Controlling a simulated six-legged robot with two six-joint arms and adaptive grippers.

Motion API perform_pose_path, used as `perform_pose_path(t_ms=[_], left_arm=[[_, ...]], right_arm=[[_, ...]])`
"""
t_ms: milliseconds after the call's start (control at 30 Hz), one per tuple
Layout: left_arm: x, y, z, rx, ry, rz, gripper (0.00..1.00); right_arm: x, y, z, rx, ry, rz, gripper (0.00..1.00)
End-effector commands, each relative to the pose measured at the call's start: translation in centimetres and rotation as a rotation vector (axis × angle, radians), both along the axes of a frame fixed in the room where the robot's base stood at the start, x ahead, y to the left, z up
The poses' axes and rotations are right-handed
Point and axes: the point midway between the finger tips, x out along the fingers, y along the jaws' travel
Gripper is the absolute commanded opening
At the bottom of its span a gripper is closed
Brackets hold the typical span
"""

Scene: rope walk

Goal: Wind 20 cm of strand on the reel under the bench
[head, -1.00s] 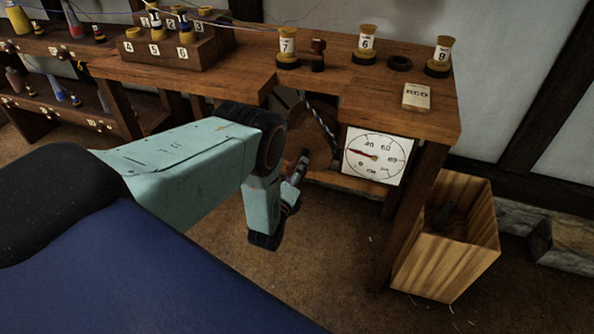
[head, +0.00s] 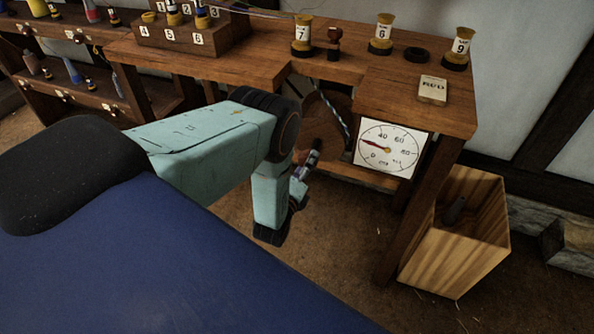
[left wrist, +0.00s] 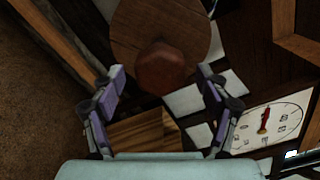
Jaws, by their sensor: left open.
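The reel (head: 320,127) is under the bench, partly hidden by my left arm. In the left wrist view its wooden disc (left wrist: 185,25) carries a reddish-brown knob (left wrist: 162,69). My left gripper (left wrist: 157,78) is open, with its two fingers spread to either side of the knob. No contact with the knob can be made out. In the head view the gripper (head: 311,163) is in front of the reel. A pale twisted strand (head: 333,112) runs down beside the reel. The white dial (head: 405,140), marked in cm, has its red needle between 0 and 40. My right gripper is not in view.
The bench top (head: 360,75) bears spools numbered 7, 6 and 9, a dark ring (head: 417,55) and a labelled block (head: 433,90). A bench leg (head: 415,220) and an open wooden bin (head: 450,245) stand at the right. Bare floor lies in front.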

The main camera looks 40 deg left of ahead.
Motion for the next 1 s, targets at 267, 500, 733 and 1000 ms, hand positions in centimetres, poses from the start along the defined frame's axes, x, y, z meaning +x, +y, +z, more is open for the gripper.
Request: perform_pose_path(t_ms=[267, 500, 733, 1000], left_arm=[[-5.8, -1.4, -0.1, -0.001, 0.005, -0.001, 0.75], [-8.9, -2.1, 0.0, 0.000, 0.002, 0.001, 0.75], [-9.6, -2.3, 0.0, 0.000, 0.000, 0.001, 0.75], [-9.6, -2.3, 0.0, 0.000, 0.000, 0.001, 0.75]], right_arm=[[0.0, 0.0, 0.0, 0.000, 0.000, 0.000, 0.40], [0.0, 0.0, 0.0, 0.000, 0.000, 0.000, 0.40], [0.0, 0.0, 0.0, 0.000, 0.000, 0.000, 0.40], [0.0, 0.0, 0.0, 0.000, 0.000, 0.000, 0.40]])
